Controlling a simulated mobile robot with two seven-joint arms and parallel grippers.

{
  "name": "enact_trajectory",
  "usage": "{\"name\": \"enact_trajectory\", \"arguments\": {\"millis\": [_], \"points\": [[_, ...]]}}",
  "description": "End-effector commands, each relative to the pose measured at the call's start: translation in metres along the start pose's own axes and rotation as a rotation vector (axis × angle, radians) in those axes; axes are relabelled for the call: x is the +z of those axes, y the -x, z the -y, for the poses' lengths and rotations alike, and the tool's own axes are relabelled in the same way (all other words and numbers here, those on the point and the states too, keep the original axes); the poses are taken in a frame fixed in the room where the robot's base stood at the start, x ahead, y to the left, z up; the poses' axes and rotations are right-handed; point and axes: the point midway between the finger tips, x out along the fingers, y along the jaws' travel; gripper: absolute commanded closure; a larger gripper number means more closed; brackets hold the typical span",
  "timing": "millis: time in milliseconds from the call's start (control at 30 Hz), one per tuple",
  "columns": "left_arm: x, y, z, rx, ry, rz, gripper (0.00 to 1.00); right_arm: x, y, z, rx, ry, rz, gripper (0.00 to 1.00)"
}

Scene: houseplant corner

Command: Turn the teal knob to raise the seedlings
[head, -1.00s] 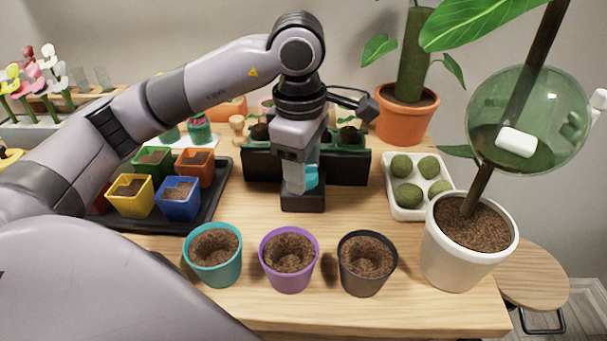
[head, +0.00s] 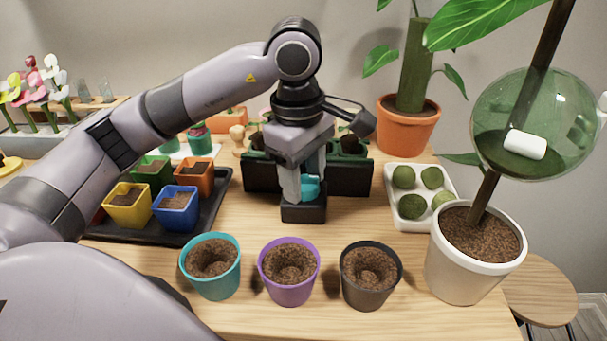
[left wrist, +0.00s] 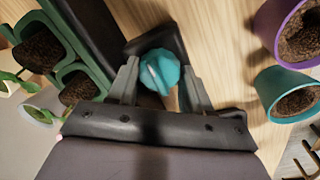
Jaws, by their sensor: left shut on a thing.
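The teal knob (head: 310,187) stands on a small black base (head: 303,211) at the front of a dark planter box (head: 262,178). My left gripper (head: 303,190) points down over it and is shut on the knob, a finger on either side. In the left wrist view the knob (left wrist: 160,71) sits between the fingertips. Green-rimmed pots with soil and small seedlings (left wrist: 75,90) show at the left there. In the head view my wrist hides much of the planter and its seedlings. My right gripper is in neither view.
Teal (head: 212,280), purple (head: 289,290) and black (head: 368,290) soil pots stand in front of the knob. A black tray (head: 225,190) of coloured pots is left. A white tray (head: 400,212) of green balls and a white pot (head: 455,270) are right.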

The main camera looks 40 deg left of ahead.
Motion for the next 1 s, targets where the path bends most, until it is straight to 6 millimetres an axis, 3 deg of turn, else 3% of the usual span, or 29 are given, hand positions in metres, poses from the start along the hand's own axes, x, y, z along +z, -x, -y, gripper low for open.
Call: {"name": "enact_trajectory", "arguments": {"millis": [33,67,100,367,700,1000], "points": [[0.0,0.002,-0.001,0.008,-0.001,0.0,0.81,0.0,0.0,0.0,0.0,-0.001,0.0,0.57],[0.0,0.002,-0.001,0.008,-0.001,0.0,0.44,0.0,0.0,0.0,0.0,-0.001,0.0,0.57],[0.0,0.002,-0.001,0.008,-0.001,0.0,0.4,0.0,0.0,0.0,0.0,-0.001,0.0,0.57],[0.0,0.005,-0.001,0.007,0.001,0.0,0.4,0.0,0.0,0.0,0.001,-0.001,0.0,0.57],[0.0,0.056,-0.001,0.009,-0.001,-0.001,0.4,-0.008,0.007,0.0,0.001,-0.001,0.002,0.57],[0.0,0.073,0.0,0.005,-0.001,0.0,0.4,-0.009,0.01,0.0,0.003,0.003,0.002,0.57]]}}
